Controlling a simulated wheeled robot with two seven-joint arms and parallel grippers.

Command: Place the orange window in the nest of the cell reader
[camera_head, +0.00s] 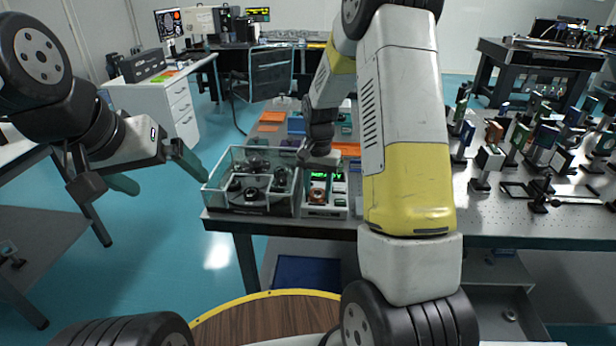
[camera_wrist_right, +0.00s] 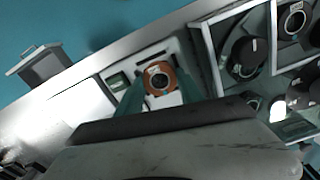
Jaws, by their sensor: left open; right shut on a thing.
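The orange window (camera_head: 317,195), a small orange ring with a dark centre, shows at the cell reader (camera_head: 325,211), a white unit with green displays on the table. In the right wrist view the orange window (camera_wrist_right: 158,78) sits between the green fingers of my right gripper (camera_wrist_right: 160,92), which is shut on it. The white reader face (camera_wrist_right: 172,48) lies behind it. I cannot tell whether the window touches the nest or is just above it; the nest is hidden. My left gripper (camera_head: 154,173) is open and empty, off the table at the left.
A clear-walled bin (camera_head: 222,190) with several dark round parts stands directly left of the reader. My right arm hides part of the table right of it. Several optical mounts (camera_head: 489,158) stand further right. Orange sheets (camera_head: 346,149) lie behind the reader.

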